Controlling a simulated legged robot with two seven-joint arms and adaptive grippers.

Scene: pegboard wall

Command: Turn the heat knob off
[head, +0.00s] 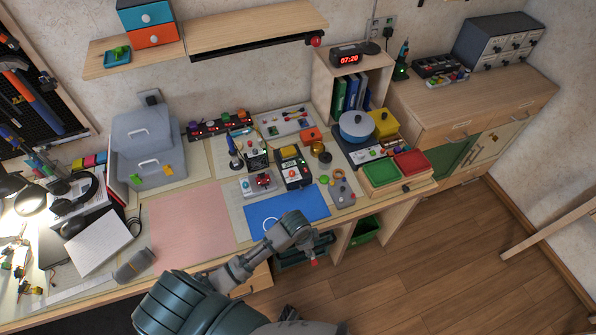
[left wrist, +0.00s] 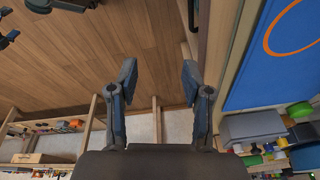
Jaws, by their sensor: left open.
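The heat knob is too small to make out for sure. Possible carriers are a small dark station (head: 257,160) beside an iron-like tool (head: 235,148), a black box with a yellow top (head: 292,170), and the unit under a blue round pot (head: 357,126). All stand toward the back of the bench in the head view. My left gripper (head: 305,240) is near the bench's front edge, by the blue mat (head: 285,211), apart from these devices. In the left wrist view its two fingers (left wrist: 158,78) are spread with nothing between them. My right gripper is not in view.
A pink mat (head: 188,225) is mostly bare. A grey joystick-like box (head: 342,194) and green and red trays (head: 381,172) stand to the right. A shelf (head: 257,27) overhangs the back. Open wooden floor (head: 440,255) lies in front at the right.

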